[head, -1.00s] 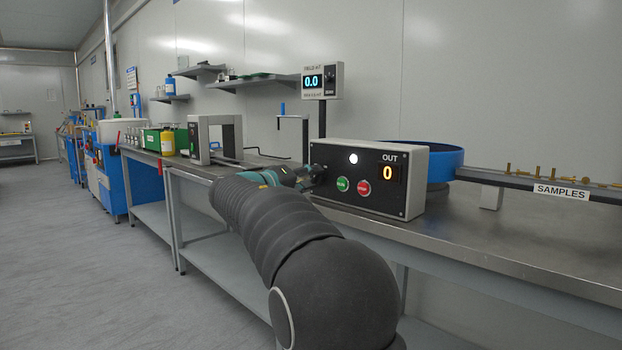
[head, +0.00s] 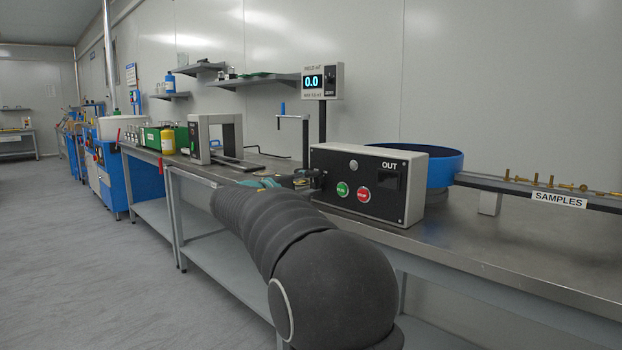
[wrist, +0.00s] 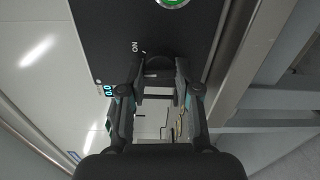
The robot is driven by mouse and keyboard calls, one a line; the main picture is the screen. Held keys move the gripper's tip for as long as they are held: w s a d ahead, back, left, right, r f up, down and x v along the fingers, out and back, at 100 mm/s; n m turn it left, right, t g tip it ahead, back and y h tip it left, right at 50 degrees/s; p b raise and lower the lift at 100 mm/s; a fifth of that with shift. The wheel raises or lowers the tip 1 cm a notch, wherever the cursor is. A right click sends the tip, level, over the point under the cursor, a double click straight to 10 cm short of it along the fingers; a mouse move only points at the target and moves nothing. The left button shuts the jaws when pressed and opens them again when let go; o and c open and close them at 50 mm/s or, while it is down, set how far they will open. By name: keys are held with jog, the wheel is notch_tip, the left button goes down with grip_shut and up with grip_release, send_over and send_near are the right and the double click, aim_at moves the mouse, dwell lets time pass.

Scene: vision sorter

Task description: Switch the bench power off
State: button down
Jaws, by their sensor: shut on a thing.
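The control box (head: 330,160) stands on the bench with a black front panel. Its round lamp (head: 353,164) is grey and its OUT display (head: 391,177) is dark. My gripper (head: 318,179) is at the panel's left end. In the wrist view my gripper (wrist: 160,76) is shut on a dark rotary knob (wrist: 158,66), one finger on each side. An ON label (wrist: 136,47) shows beside the knob. The knob's exact angle is hard to make out.
A green button (head: 342,189) and a red button (head: 363,194) sit on the panel right of my gripper. A blue bowl (head: 444,164) and a samples rail (head: 560,195) are at the right. A grey gate frame (head: 199,141) stands left on the bench.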

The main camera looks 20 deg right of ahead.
jog(key=n+p, duration=0.2)
jog(key=n, duration=0.2)
jog(key=shift+n+p, duration=0.4)
jog(key=shift+f, duration=0.1)
jog(key=c, duration=0.8)
grip_release()
jog(key=v, duration=1.2)
